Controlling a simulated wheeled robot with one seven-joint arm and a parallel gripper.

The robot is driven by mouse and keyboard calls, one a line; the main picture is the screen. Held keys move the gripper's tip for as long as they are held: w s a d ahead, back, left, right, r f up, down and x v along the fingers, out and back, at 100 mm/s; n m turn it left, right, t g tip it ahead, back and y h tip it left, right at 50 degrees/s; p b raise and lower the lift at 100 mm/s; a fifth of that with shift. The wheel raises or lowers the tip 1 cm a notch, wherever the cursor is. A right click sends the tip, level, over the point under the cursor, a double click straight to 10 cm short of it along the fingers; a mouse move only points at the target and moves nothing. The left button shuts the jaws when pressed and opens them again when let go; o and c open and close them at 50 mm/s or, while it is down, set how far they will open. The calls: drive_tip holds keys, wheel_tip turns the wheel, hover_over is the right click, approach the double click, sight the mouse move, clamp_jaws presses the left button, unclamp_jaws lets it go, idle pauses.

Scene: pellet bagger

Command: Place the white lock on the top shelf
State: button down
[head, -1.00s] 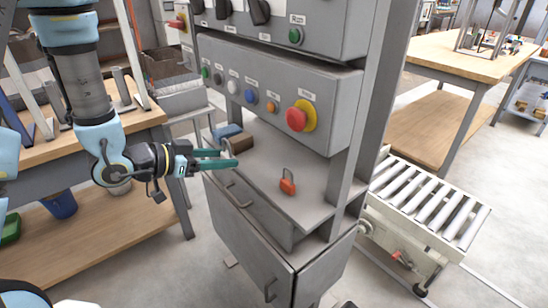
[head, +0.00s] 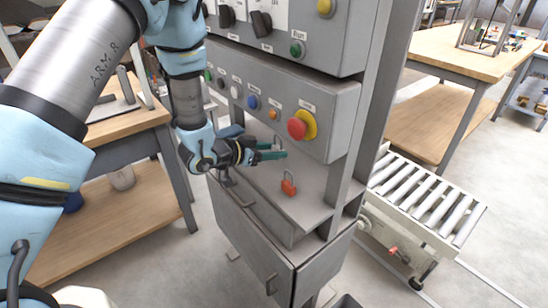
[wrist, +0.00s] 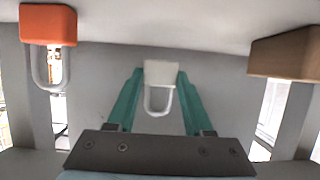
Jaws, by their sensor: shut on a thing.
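My gripper (head: 272,153) is above the grey ledge (head: 309,207) of the control cabinet, beneath the button panel. In the wrist view its green fingers (wrist: 159,95) are closed on both sides of the white lock (wrist: 161,73), whose shackle points toward the gripper's base. In the head view the white lock is mostly hidden by the fingers. An orange-red lock (head: 288,187) stands on the ledge in front of and below my gripper; it also shows at the upper left of the wrist view (wrist: 48,25). I cannot tell which surface is the top shelf.
The panel with buttons and a red emergency stop (head: 297,128) overhangs the ledge. A cabinet upright (head: 345,165) stands at right. A brown block (wrist: 287,54) shows at the wrist view's upper right. A roller conveyor (head: 425,200) lies to the right; a wooden bench (head: 130,115) is left.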

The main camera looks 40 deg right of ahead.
sight(274, 168)
wheel_tip(274, 168, down, 2)
drive_tip(key=shift+f+p, duration=0.15)
drive_tip(key=shift+p, duration=0.15)
drive_tip(key=shift+d+f+p, duration=0.2)
drive_tip(key=shift+f+p, duration=0.1)
drive_tip(key=shift+f, duration=0.2)
drive_tip(key=shift+f, duration=0.1)
drive_tip(key=shift+c, duration=1.5)
unclamp_jaws()
drive_tip(key=shift+r, duration=0.2)
drive_tip(key=b+v, duration=0.3)
drive_tip(key=v, duration=0.9)
drive_tip(key=shift+f, duration=0.1)
